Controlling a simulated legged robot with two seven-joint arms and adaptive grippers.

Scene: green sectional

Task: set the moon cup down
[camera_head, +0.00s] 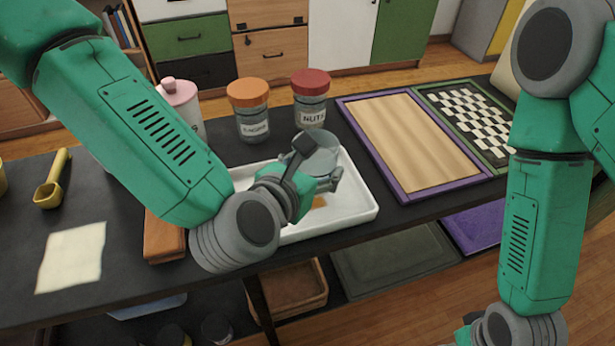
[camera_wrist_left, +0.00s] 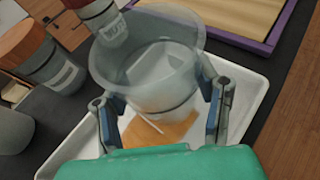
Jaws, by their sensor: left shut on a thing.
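The moon cup (camera_head: 320,156) is a grey, see-through cup held over the white tray (camera_head: 361,203). My left gripper (camera_head: 312,172) is shut on it. In the left wrist view, the cup (camera_wrist_left: 147,70) sits between the two fingers of the gripper (camera_wrist_left: 162,108), with its wide mouth showing. An orange patch (camera_wrist_left: 165,132) shows by the cup's lower part; I cannot tell whether it is on the cup or on the tray. Whether the cup's base touches the tray is hidden. My right arm hangs at the right, and its fingertips are out of the picture.
Behind the tray stand an orange-lidded jar (camera_head: 250,112) and a red-lidded NUTS jar (camera_head: 311,100). A pink-lidded canister (camera_head: 183,101) is left of them. A purple-framed wooden board (camera_head: 408,140) and a checkered board (camera_head: 467,118) lie right. A brown block (camera_head: 164,238) lies left of the tray.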

